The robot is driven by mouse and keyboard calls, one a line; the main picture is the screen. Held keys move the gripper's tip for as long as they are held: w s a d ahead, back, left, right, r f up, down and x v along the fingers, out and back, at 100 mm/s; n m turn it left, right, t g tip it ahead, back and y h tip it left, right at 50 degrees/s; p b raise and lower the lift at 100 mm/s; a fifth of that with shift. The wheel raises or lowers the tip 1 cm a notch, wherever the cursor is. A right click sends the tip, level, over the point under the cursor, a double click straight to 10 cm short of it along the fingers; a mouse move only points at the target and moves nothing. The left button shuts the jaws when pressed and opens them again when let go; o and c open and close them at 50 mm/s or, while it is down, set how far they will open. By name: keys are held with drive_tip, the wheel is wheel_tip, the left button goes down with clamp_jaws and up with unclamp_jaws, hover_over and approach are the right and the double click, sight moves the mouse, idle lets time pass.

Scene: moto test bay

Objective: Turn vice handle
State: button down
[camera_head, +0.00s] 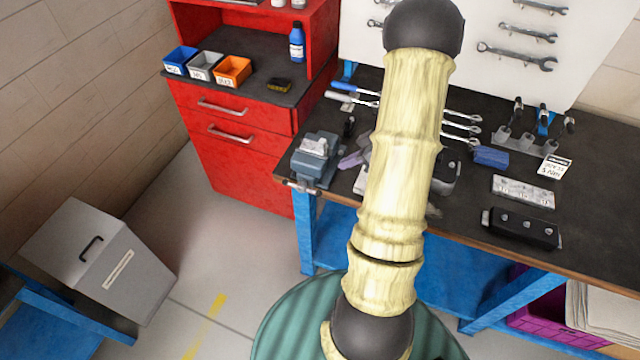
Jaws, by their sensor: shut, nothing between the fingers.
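The vice (318,160) is a blue-grey block with pale metal jaws, mounted on the left front corner of the dark workbench (600,185). Its handle (301,187) looks like a thin silver bar at the vice's front, by the bench edge. The handle is small here and its exact angle is hard to tell. My pale yellow arm rises through the middle of the view, to the right of the vice, and leaves the vice uncovered. My gripper does not show in this view.
A red cabinet (240,160) with small bins stands behind left. Tools lie on the bench, including a black holder (521,228) and a blue block (491,156). Wrenches hang on the white board (590,50). A grey bin (100,262) stands left. Floor before the vice is clear.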

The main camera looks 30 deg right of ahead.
drive_tip(key=p, duration=0.2)
approach(302, 186)
drive_tip(key=shift+w+a+f, duration=0.15)
drive_tip(key=shift+w+a, duration=0.2)
drive_tip(key=shift+w, duration=0.25)
drive_tip(key=f, duration=0.1)
drive_tip(key=f+p, duration=0.1)
drive_tip(key=f, duration=0.1)
drive_tip(key=shift+a, duration=0.35)
drive_tip(key=shift+s+a+f, duration=0.1)
drive_tip(key=shift+f, duration=0.7)
drive_tip(key=shift+a+f, duration=0.1)
drive_tip(key=shift+a, duration=0.05)
drive_tip(key=shift+d, duration=0.2)
